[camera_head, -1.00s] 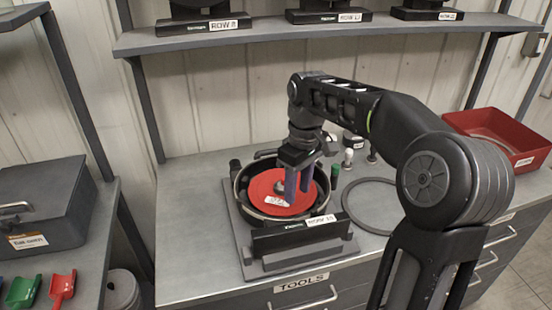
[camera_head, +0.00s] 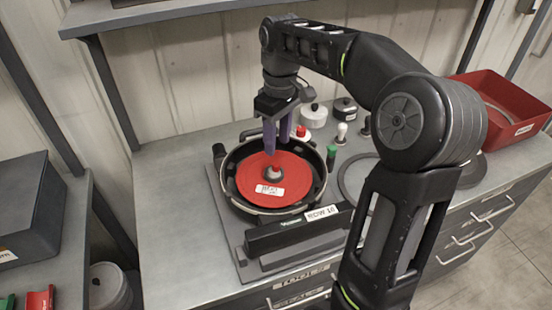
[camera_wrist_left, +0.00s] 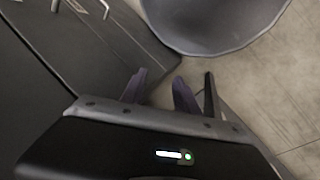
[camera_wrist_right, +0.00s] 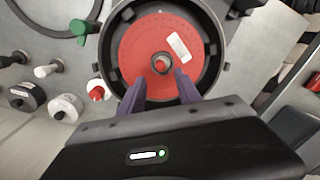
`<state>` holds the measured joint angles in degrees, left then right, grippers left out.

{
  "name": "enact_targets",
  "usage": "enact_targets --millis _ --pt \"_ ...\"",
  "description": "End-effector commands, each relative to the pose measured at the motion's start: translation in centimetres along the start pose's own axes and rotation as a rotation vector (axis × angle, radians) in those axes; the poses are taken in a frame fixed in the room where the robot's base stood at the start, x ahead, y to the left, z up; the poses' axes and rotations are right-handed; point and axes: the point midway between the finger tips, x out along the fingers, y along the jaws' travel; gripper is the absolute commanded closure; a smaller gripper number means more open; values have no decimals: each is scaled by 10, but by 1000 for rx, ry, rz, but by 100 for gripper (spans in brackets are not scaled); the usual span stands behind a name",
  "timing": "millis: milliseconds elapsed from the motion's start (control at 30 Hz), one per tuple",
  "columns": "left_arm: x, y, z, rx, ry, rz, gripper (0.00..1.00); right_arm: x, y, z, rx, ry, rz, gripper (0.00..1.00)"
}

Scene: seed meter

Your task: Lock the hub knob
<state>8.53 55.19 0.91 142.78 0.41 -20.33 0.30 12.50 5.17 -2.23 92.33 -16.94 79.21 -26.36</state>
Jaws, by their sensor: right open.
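The hub knob (camera_head: 274,171) is a small grey knob with a reddish top at the centre of a red seed disc (camera_head: 290,177). The disc lies in the round black meter housing (camera_head: 229,193). In the right wrist view the knob (camera_wrist_right: 161,63) shows just beyond the fingertips. My right gripper (camera_head: 277,152) points down above the disc, behind the knob in the head view. Its purple fingers are apart with nothing between them. My left gripper (camera_wrist_left: 160,80) shows only in its wrist view, its fingers apart and empty, away from the meter.
A green-capped thing (camera_head: 331,156) stands right of the housing. Several small knobbed parts, one with a red top (camera_head: 301,131), stand behind it. A ring (camera_head: 349,185) lies to the right, with a red bin (camera_head: 497,110) beyond.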

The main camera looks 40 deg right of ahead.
Motion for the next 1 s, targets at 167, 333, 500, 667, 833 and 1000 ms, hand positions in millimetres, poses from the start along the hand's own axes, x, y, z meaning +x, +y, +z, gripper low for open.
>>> enact_targets --millis 167,333,500,667,833,1000 --pt "0 0 0 0 1 1 63 26 0 1 0 -4 -2 60" --pt "-3 1 0 0 0 0 63 52 0 1 0 -4 -2 60" --pt "-4 1 0 -1 -1 -1 63 66 0 0 0 -1 0 60" --pt "-4 1 0 -1 -1 -1 63 68 0 0 0 0 0 60" --pt "-4 1 0 -1 -1 -1 63 68 0 0 0 0 0 64" --pt "-4 1 0 -1 -1 -1 63 67 0 0 0 0 0 78"
